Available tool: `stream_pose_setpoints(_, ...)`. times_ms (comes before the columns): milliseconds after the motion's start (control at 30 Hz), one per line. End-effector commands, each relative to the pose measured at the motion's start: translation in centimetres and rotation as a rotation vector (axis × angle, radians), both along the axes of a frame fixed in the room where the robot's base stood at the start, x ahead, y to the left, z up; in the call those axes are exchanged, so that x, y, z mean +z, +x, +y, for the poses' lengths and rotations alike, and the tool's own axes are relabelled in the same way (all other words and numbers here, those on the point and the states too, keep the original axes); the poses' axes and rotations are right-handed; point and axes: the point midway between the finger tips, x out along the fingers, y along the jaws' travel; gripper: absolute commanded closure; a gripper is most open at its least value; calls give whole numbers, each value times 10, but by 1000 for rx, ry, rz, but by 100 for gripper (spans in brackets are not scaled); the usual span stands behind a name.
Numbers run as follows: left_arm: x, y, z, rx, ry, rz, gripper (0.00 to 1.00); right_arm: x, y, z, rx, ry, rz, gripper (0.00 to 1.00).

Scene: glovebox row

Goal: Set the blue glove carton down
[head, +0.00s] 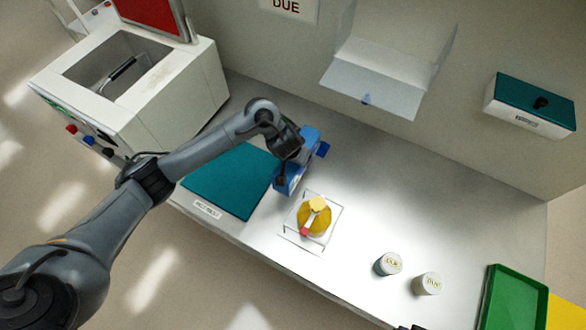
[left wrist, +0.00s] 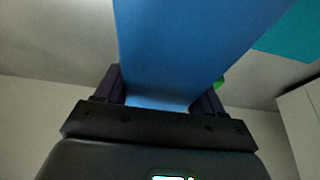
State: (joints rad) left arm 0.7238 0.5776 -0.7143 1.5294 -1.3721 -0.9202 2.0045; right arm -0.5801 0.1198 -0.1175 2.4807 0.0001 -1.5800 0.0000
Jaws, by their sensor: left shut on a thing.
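The blue glove carton (head: 309,147) is at the middle of the bench in the head view, by the right edge of the teal mat (head: 232,180). A darker blue piece (head: 323,149) shows at its right side. My left gripper (head: 287,165) is shut on the carton and covers part of it. In the left wrist view the blue carton (left wrist: 190,50) fills the space between the two dark fingers (left wrist: 160,103). I cannot tell whether the carton's underside touches the bench.
A clear square tray (head: 328,243) with a yellow round thing (head: 314,219) lies just in front of the carton. Two white jars (head: 388,264) (head: 427,284) and a green tray (head: 514,300) are farther right. A white machine (head: 160,90) stands left. The bench behind the jars is clear.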

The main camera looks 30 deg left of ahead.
Motion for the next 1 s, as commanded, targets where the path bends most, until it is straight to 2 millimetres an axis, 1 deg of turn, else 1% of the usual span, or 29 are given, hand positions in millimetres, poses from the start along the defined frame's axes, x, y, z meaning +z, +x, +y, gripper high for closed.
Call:
stream_pose_setpoints(33,-12,0,1,2,0,0,80,-8,0,0,0,0,0,100)
stream_pose_setpoints(100,-21,0,1,3,0,-1,80,-13,0,1,1,0,1,100)
stream_pose_setpoints(367,-37,0,1,2,0,-1,80,-20,0,1,2,1,1,100)
stream_pose_setpoints(500,-58,0,1,1,1,0,80,-31,0,1,2,1,1,100)
stream_pose_setpoints(633,-73,1,1,2,0,-1,80,-39,0,1,2,1,1,100)
stream_pose_setpoints(733,-79,1,1,2,0,-2,80,-41,0,1,2,1,1,100)
stream_pose_setpoints(1000,-79,1,0,2,-1,-2,80,-40,0,1,2,1,1,100)
